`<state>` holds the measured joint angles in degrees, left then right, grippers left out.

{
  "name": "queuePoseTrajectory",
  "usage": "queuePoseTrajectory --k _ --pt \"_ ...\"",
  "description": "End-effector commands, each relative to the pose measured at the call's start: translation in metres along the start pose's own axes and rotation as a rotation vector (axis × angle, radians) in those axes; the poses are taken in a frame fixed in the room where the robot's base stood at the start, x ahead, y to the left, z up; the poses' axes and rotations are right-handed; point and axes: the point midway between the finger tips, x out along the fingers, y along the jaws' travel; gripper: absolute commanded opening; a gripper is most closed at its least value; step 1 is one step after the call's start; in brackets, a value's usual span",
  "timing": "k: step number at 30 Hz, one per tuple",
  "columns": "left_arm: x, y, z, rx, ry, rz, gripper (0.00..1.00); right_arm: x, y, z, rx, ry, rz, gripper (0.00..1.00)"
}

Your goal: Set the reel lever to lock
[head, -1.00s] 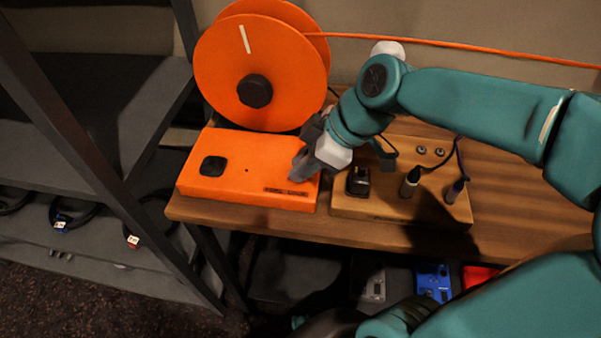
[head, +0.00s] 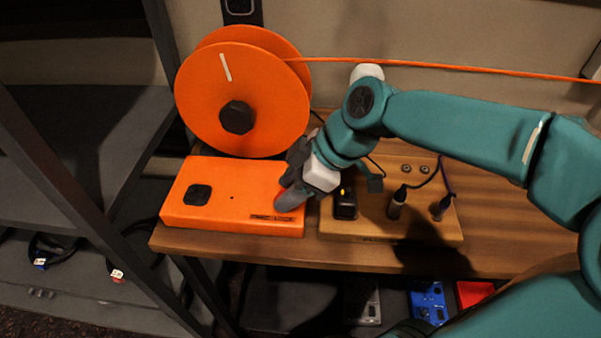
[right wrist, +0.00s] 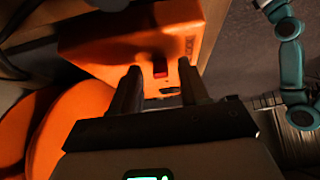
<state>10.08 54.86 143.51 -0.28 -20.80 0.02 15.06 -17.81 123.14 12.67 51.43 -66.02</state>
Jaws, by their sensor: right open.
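The orange reel base box (head: 235,195) lies at the desk's left end, with a dark label on its front right edge. The orange reel (head: 215,95) stands behind it, with a white mark near its top. My right gripper (head: 284,198) is low over the box's right end and hides that part in the head view. In the right wrist view its two fingers (right wrist: 159,68) are apart, with a small red piece (right wrist: 160,71), apparently the lever, between their tips. Whether either finger touches it I cannot tell. The lever's setting is not readable. My left gripper is not in view.
A wooden block (head: 425,225) with a black device (head: 345,204) and two upright plugs stands just right of the box. An orange cable (head: 430,67) runs right from the reel. A dark rack post rises at left. The wooden desk (head: 500,220) is clear at right.

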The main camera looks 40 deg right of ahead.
Motion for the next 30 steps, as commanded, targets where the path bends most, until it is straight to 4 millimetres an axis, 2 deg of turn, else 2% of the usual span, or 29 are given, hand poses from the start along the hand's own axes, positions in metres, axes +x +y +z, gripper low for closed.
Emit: queuePoseTrajectory --k 5,12,18,24,30 --pt "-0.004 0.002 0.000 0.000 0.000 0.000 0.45 -0.029 0.001 -0.001 0.001 0.003 0.008 0.45" --pt "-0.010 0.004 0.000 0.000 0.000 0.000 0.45 -0.094 0.001 -0.001 0.002 0.003 0.009 0.45" --pt "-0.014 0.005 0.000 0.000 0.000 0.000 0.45 -0.138 0.001 -0.001 0.002 0.002 0.007 0.45" --pt "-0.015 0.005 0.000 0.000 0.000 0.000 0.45 -0.159 0.000 0.000 0.000 0.002 0.004 0.45" --pt "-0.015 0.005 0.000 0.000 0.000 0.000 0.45 -0.162 0.000 0.000 0.000 0.002 0.002 0.45"
